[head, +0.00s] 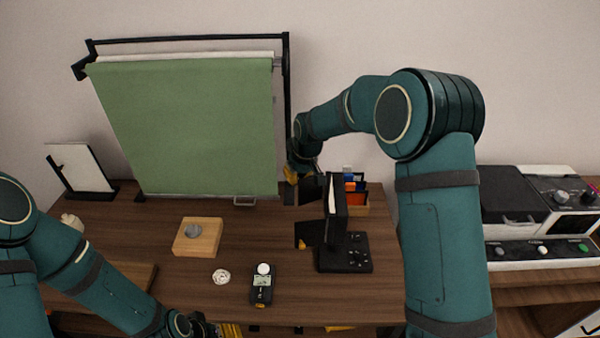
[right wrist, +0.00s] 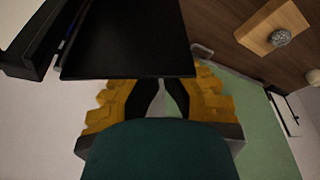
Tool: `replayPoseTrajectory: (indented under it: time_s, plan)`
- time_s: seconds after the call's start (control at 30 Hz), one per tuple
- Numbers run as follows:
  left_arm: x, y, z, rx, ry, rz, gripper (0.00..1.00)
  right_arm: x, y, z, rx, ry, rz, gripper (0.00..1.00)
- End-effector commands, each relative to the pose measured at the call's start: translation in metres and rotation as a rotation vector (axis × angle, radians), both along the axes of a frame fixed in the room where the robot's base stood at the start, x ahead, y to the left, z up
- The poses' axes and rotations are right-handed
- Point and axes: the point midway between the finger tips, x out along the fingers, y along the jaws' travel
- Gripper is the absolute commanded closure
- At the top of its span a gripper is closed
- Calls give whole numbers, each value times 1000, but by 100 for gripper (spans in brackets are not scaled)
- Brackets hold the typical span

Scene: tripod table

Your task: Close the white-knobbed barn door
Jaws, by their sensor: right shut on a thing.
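A small black lamp (head: 336,205) stands upright on a dark base, its narrow edge towards me and a white strip showing. Dark flaps stick out to its left; one is the upper flap (head: 309,189). My right gripper (head: 303,171) is at the upper flap, shut on a black panel (right wrist: 130,42) that fills the space before its yellow fingers (right wrist: 160,92) in the right wrist view. I take this panel for a barn door. I cannot make out a white knob on it. My left gripper (head: 197,326) is low at the bottom edge, mostly cut off; its jaws are unclear.
A green backdrop (head: 190,125) hangs behind on a black frame. A wooden block (head: 198,237) with a grey ball, a white coiled item (head: 221,277) and a meter with a white dome (head: 262,288) lie on the table. An organiser (head: 356,196) stands close behind the lamp.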

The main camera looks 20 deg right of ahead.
Motion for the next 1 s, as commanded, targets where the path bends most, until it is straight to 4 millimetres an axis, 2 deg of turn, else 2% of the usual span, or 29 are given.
replayPoseTrajectory:
  time_s: [0.5, 1.0]
  plan:
    - [-1, 0, -2, 0, 2, -2, 40, -34, 6, 0, 2, 2, 487, 100]
    - [1, 0, 4, 0, -3, 2, 40, -63, -1, 0, 0, 2, 908, 100]
